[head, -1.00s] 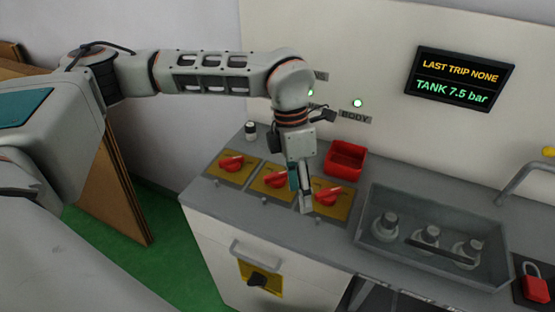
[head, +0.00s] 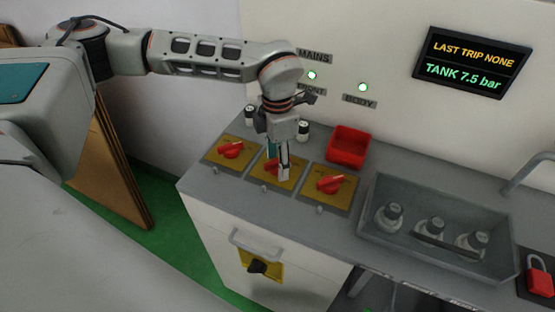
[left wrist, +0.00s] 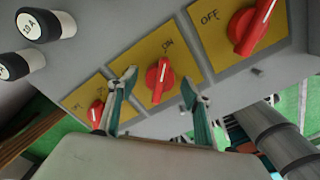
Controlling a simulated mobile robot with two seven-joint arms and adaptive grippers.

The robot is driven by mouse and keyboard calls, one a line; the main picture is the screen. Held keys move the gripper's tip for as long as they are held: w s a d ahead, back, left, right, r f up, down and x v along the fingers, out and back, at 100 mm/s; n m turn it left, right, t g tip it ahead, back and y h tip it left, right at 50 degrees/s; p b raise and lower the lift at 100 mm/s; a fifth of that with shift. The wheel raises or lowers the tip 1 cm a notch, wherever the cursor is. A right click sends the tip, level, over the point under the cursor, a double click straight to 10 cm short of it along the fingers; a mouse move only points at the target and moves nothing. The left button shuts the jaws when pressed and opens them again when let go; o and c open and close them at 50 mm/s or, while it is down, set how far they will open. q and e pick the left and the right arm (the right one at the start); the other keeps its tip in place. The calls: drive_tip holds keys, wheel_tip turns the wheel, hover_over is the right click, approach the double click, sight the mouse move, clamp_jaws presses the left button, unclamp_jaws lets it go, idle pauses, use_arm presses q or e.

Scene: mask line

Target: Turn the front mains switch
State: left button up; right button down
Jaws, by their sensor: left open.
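Three red rotary switches on yellow plates stand in a row on the grey counter: a left one (head: 231,150), a middle one (head: 270,167) and a right one (head: 330,184). My left gripper (head: 279,176) points down over the middle switch, partly covering it. In the left wrist view the open fingers (left wrist: 159,84) lie on either side of the middle red knob (left wrist: 159,80), with ON readable on its plate. I cannot tell whether they touch it. Another knob (left wrist: 250,25) there has OFF beside it. My right gripper is not in view.
A red bin (head: 350,147) and a grey tray (head: 370,215) of cylindrical parts stand to the right. Black-and-white fuses (head: 303,130) stand behind the switches. Green lamps glow near the MAINS sign (head: 314,56) and BODY sign (head: 360,100).

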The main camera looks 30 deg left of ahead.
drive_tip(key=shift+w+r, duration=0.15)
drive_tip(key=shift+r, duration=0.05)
use_arm(q)
drive_tip(key=shift+c, duration=0.8)
drive_tip(key=c, duration=0.9)
drive_tip(key=shift+c, duration=0.2)
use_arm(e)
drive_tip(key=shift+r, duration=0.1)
